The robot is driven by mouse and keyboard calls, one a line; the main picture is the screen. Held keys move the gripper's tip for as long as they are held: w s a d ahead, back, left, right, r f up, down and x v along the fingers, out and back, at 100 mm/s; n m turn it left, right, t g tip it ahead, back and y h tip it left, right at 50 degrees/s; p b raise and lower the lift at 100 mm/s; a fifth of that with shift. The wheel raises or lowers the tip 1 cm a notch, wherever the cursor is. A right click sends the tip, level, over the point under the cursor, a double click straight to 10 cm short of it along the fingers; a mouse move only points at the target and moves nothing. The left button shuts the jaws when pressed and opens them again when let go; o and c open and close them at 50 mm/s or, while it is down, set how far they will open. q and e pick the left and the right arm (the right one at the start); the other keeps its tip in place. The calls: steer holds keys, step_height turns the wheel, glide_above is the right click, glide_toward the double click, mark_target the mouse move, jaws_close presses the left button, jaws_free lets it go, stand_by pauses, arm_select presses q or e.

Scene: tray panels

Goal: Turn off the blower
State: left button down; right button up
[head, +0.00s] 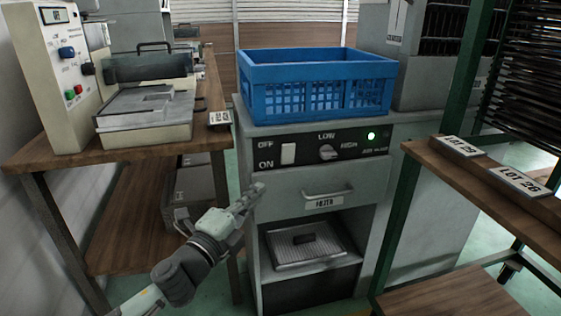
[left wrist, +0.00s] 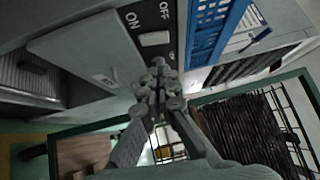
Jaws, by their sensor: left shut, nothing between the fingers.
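The blower cabinet is grey, with a dark control panel (head: 335,147) across its upper front. A white rocker switch (head: 288,154) sits at the panel's left, between the OFF label above and the ON label below. The switch also shows in the left wrist view (left wrist: 154,39), just beyond my fingertips. A round knob (head: 328,152) is marked LOW and HIGH. A green lamp (head: 371,136) is lit at the panel's right. My left gripper (head: 255,190) is shut and empty, below and left of the switch. It also shows in the left wrist view (left wrist: 158,75). My right gripper is not in view.
A blue crate (head: 317,72) sits on top of the cabinet. A drawer handle (head: 328,193) sticks out below the panel. A wooden bench (head: 110,156) with a machine stands left. A green-framed rack (head: 395,214) with wooden shelves stands close at right.

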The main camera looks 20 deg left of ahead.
arm_select(q)
steer(key=shift+s+d+r+m+h, duration=0.15)
steer(key=shift+d+r+m+h, duration=0.45)
steer(key=shift+r+m, duration=0.1)
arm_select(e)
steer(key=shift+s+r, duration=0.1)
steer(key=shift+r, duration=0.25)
arm_select(q)
steer(key=p, duration=0.2)
glide_toward(289, 145)
steer(key=w+d, duration=0.2)
steer(key=d, duration=0.1)
steer(key=w, duration=0.2)
steer(key=shift+w+a+r, duration=0.3)
steer(key=shift+a, duration=0.1)
steer(key=shift+w+a, duration=0.25)
steer(key=shift+w, duration=0.2)
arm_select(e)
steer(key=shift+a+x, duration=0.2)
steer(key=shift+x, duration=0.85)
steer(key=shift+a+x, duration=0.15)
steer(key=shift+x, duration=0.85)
arm_select(q)
steer(key=shift+r, duration=0.1)
